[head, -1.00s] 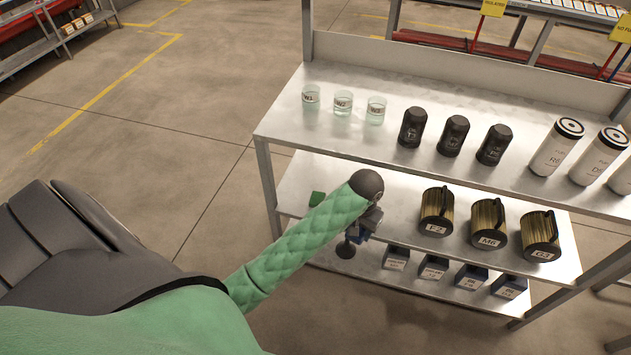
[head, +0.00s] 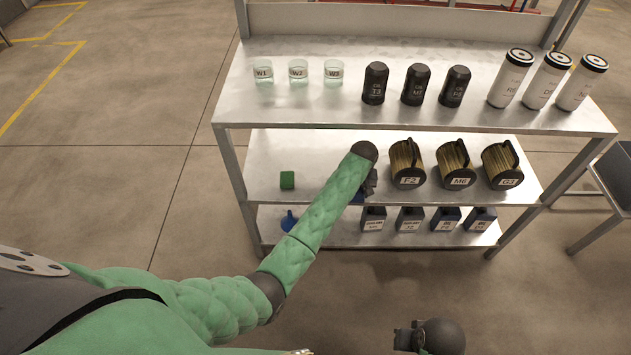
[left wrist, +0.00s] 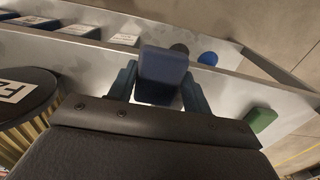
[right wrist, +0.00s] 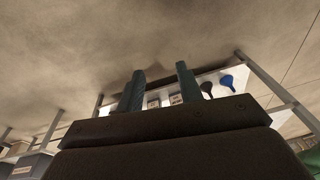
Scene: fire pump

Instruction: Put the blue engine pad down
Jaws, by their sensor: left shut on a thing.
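The blue engine pad (left wrist: 162,72) is a dark blue block between the two fingers of my left gripper (left wrist: 165,92), which is shut on it. In the head view my left gripper (head: 367,188) is at the middle shelf (head: 262,160), between a green block and the dark canisters. The arm mostly hides the pad there, and I cannot tell whether it touches the shelf. The green block (head: 287,180) lies on that shelf; the left wrist view shows it to the right (left wrist: 258,120). My right gripper (right wrist: 160,88) is open and empty, low in front of the rack.
Labelled canisters (head: 407,163) stand to the right on the middle shelf. Glasses (head: 298,71), black bottles (head: 415,85) and white cylinders (head: 547,80) stand on the top shelf. The bottom shelf holds labelled boxes (head: 410,219) and a blue funnel (head: 290,220).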

